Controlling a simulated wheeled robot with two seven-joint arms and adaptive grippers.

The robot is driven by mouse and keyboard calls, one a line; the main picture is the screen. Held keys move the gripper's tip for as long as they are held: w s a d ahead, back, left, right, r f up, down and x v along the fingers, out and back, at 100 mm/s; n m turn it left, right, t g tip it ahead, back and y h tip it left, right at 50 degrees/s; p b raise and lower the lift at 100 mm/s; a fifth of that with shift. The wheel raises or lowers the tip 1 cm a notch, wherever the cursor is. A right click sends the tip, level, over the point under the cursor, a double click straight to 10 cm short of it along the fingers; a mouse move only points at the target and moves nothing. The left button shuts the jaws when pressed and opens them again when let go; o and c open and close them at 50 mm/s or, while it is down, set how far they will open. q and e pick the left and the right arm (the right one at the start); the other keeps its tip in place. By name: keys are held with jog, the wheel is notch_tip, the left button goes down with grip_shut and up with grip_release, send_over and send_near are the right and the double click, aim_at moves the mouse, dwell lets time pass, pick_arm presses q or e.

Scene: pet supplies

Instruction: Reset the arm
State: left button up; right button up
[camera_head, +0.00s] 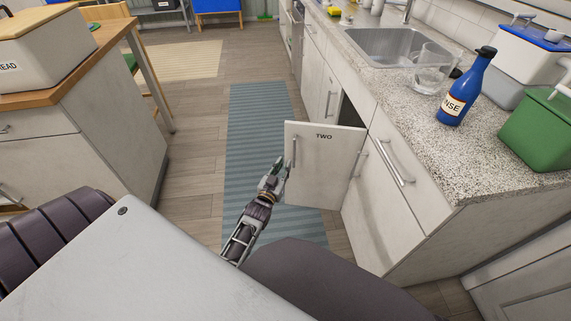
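My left gripper (278,174) is low over the floor at the middle of the head view. It is at the left edge of an open cabinet door (325,170) marked "TWO". Its fingertips are just below the door's metal handle (293,152). They are small and dark, so I cannot tell whether they are open or shut, or whether they touch the handle. My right gripper is not in view.
The door stands out from the counter over a blue striped rug (262,115). A counter (480,150) at right carries a sink (385,45), a blue bottle (467,88) and a green bin (540,128). A wooden-topped cabinet (95,150) stands left. Floor between is clear.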

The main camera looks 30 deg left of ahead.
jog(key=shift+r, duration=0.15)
